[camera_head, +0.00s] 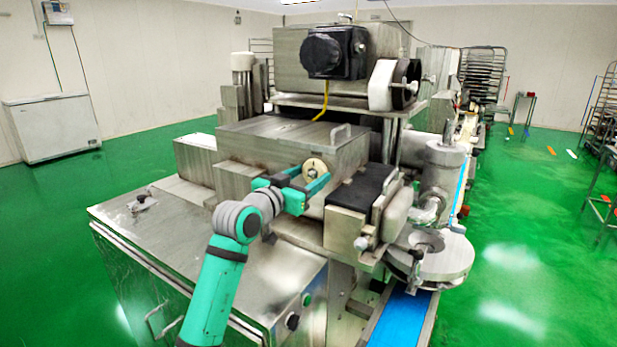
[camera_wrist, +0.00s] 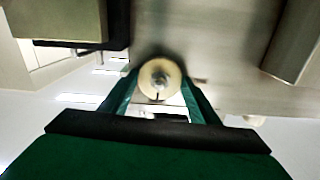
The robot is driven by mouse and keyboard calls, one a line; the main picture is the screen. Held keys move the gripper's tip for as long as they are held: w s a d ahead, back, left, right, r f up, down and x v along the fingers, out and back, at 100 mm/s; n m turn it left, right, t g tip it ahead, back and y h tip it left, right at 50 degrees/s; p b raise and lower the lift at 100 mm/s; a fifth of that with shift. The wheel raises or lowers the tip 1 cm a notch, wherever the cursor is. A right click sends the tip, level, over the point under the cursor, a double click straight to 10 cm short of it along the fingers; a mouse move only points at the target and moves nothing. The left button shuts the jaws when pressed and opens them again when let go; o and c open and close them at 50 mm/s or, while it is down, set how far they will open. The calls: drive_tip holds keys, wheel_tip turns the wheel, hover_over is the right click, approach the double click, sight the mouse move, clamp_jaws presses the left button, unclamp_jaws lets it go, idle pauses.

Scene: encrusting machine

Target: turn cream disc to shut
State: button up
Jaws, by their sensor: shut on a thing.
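The cream disc (camera_head: 315,169) is a small round knob with a metal centre, mounted on the front face of the steel machine box (camera_head: 338,163). In the wrist view the cream disc (camera_wrist: 160,78) sits upper middle, with a dark mark below its hub. My teal gripper (camera_head: 308,188) reaches it from the lower left, one finger on each side of the disc. In the wrist view my gripper (camera_wrist: 160,88) has its two green fingers closed against the disc's left and right edges. The fingers hide parts of the disc's rim.
A steel block with a black top (camera_head: 358,193) stands close to the right of my gripper. A flat steel cabinet top (camera_head: 185,225) lies below my arm. A round steel turntable (camera_head: 440,254) and a blue belt (camera_head: 400,318) are at the lower right. Green floor is open at both sides.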

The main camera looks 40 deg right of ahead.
drive_tip(key=m, duration=0.4)
drive_tip(key=shift+m, duration=0.3)
drive_tip(key=m, duration=0.4)
drive_tip(key=shift+m, duration=0.3)
drive_tip(key=m, duration=0.4)
drive_tip(key=shift+m, duration=2)
drive_tip(key=o, duration=1.1)
drive_tip(key=shift+c, duration=0.2)
drive_tip(key=v, duration=1)
drive_tip(key=shift+s+a, duration=0.15)
drive_tip(key=shift+a, duration=0.2)
